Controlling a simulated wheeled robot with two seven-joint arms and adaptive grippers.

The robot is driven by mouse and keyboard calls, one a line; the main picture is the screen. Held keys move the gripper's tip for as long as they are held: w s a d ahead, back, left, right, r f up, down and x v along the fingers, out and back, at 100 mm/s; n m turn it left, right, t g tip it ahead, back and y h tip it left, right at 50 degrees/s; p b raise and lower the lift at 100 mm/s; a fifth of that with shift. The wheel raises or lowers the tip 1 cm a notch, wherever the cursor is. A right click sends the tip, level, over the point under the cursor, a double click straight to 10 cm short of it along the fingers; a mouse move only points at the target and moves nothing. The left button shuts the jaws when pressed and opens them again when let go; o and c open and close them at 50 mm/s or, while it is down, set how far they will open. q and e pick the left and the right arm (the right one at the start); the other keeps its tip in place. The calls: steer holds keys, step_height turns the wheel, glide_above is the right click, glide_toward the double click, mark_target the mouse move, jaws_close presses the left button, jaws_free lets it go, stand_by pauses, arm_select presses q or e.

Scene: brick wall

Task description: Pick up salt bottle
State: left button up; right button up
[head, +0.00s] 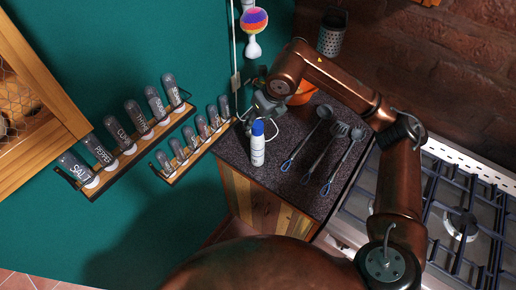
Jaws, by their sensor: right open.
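A jar labelled SALT (76,170) stands at the near left end of the upper wooden spice rack (128,151) on the green wall. A white bottle with a blue cap (257,148) stands upright near the left edge of the dark countertop (291,174); its label is too small to read. My right gripper (258,113) is open, just behind the white bottle's cap near the wall side of the counter. Whether it touches the bottle I cannot tell. My left gripper is not in view.
Several labelled spice jars fill the racks, with a lower rack (196,149) beside the counter. Dark utensils (340,130) lie right of the bottle. An orange bowl (302,93) and a grater (331,35) stand behind. A gas stove (462,222) is at right.

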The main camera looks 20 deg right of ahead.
mark_target(259, 125)
steer(key=x, duration=0.4)
steer(key=shift+s+d+f+p, duration=0.2)
steer(key=shift+d+f+p, duration=0.15)
steer(key=shift+f, duration=0.2)
steer(key=shift+w+f, duration=0.2)
steer(key=shift+f, duration=0.15)
steer(key=shift+a, duration=0.1)
steer(key=shift+c, duration=0.6)
jaws_close()
steer(key=shift+r, duration=0.1)
